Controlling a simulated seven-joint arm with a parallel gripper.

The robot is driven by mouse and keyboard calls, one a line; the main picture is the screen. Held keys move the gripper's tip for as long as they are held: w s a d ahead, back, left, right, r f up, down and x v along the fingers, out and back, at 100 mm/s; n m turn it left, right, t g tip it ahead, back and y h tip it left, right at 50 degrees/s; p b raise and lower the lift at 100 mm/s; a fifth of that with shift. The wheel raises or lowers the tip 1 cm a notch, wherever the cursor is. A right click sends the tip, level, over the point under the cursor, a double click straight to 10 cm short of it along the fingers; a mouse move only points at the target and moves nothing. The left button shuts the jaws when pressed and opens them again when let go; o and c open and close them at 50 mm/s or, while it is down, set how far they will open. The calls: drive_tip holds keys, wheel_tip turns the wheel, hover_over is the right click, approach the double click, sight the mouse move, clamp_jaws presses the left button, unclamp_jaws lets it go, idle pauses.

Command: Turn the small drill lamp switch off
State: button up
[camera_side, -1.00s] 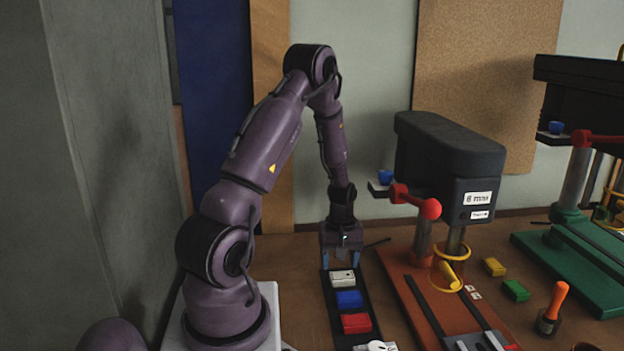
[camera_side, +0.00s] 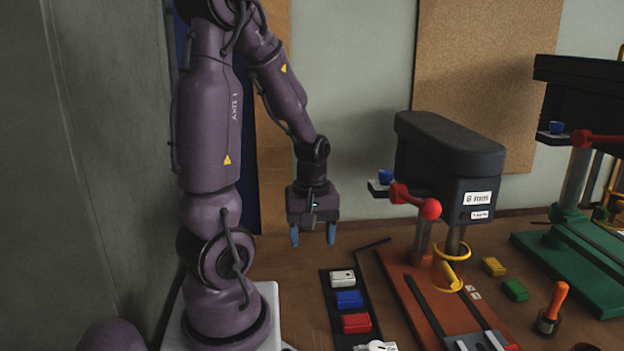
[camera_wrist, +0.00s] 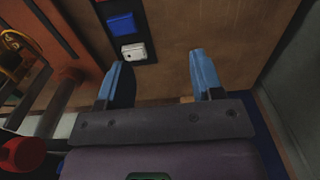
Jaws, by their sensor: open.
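A black switch strip (camera_side: 329,300) lies on the bench. It carries a white switch (camera_side: 342,277), a blue switch (camera_side: 349,299) and a red switch (camera_side: 356,323) in a row, with a round white knob (camera_side: 376,346) at the near end. I cannot read which switch is for the lamp, nor tell its position. My gripper (camera_side: 313,238) is open and empty, raised above the bench, left of and above the strip's far end. In the wrist view the white switch (camera_wrist: 133,51) and blue switch (camera_wrist: 121,23) show beyond the open fingers (camera_wrist: 158,66).
An orange-based drill press (camera_side: 425,300) with a red-knobbed lever (camera_side: 430,209) stands right of the strip. A green-based drill press (camera_side: 580,265) stands farther right. Bench left of the strip is clear.

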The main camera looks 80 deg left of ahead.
wheel_tip(320, 180, up, 11)
drive_tip(key=shift+r, duration=0.15)
idle(0.7)
drive_tip(key=w+d+r+m+t, duration=0.2)
drive_tip(key=d+m, duration=0.7)
drive_tip(key=w+d+r+m+t, duration=0.2)
drive_tip(key=w+d+m+t, duration=0.1)
drive_tip(key=d+m, duration=0.6)
drive_tip(key=shift+r+t, duration=0.25)
drive_tip(key=shift+t, duration=0.05)
